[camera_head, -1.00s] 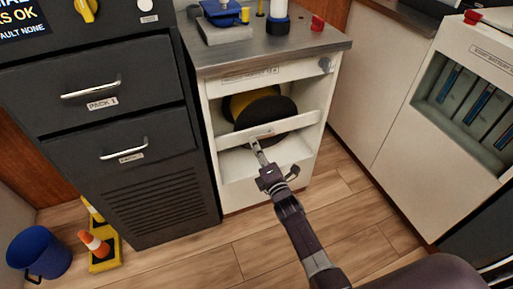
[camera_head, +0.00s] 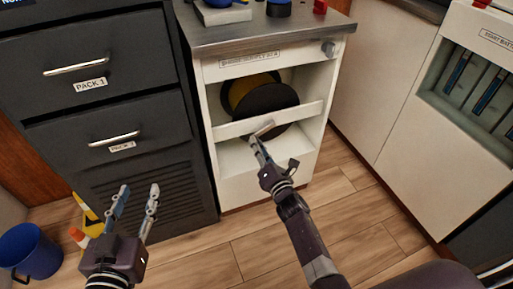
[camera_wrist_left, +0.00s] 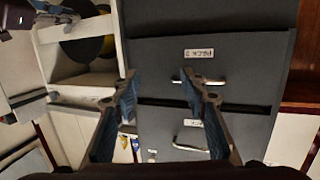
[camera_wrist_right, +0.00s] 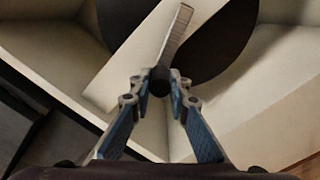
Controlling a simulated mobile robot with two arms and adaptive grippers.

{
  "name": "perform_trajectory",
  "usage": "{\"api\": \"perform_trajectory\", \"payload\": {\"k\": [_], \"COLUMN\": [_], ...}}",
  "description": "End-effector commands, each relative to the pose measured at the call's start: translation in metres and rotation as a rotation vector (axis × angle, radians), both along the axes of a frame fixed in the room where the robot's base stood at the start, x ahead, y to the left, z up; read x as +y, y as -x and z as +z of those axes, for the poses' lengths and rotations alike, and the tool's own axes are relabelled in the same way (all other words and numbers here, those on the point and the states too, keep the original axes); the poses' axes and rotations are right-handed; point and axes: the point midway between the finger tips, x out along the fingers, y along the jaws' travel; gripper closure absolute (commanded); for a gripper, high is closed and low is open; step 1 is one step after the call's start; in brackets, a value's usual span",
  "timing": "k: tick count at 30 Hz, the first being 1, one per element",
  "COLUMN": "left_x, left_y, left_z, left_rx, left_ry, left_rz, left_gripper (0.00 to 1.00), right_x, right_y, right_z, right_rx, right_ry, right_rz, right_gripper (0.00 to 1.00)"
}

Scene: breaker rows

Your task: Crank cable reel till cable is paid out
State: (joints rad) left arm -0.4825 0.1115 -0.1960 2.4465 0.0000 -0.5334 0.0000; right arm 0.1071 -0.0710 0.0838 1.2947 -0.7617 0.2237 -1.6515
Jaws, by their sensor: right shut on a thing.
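The cable reel (camera_head: 268,100), a dark disc with a yellow drum behind it, sits inside the white cabinet (camera_head: 222,172) behind a white crossbar. My right gripper (camera_head: 257,141) is at the front of the reel and is shut on the crank handle (camera_head: 264,129). In the right wrist view the fingertips (camera_wrist_right: 160,84) close around a dark round grip, with a light crank arm (camera_wrist_right: 174,35) running up from it. My left gripper (camera_head: 136,195) is open and empty in front of the dark drawer cabinet.
A dark cabinet with labelled drawers (camera_head: 88,73) stands at left. A white battery unit (camera_head: 412,125) stands at right. The wood floor (camera_head: 215,255) between is clear.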

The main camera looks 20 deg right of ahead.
Motion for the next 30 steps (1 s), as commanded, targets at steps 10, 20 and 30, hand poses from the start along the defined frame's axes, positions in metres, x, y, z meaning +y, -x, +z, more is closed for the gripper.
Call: {"api": "perform_trajectory", "payload": {"k": [10, 20, 30], "left_x": [-0.013, -0.012, -0.010], "left_y": [0.005, 0.034, 0.045], "left_z": [0.105, 0.160, 0.174], "left_rx": [-0.483, -0.752, -0.829], "left_ry": [0.127, 0.202, 0.224], "left_rz": [-0.030, -0.043, -0.047], "left_gripper": [0.60, 0.60, 0.60], "right_x": [-0.006, -0.010, -0.012], "right_y": [0.000, 0.000, 0.000], "right_z": [-0.015, -0.020, -0.020], "right_rx": [-0.010, -0.015, -0.017], "right_ry": [0.154, 0.239, 0.263], "right_rz": [0.001, 0.001, 0.001], "right_gripper": [1.00, 1.00, 1.00]}}
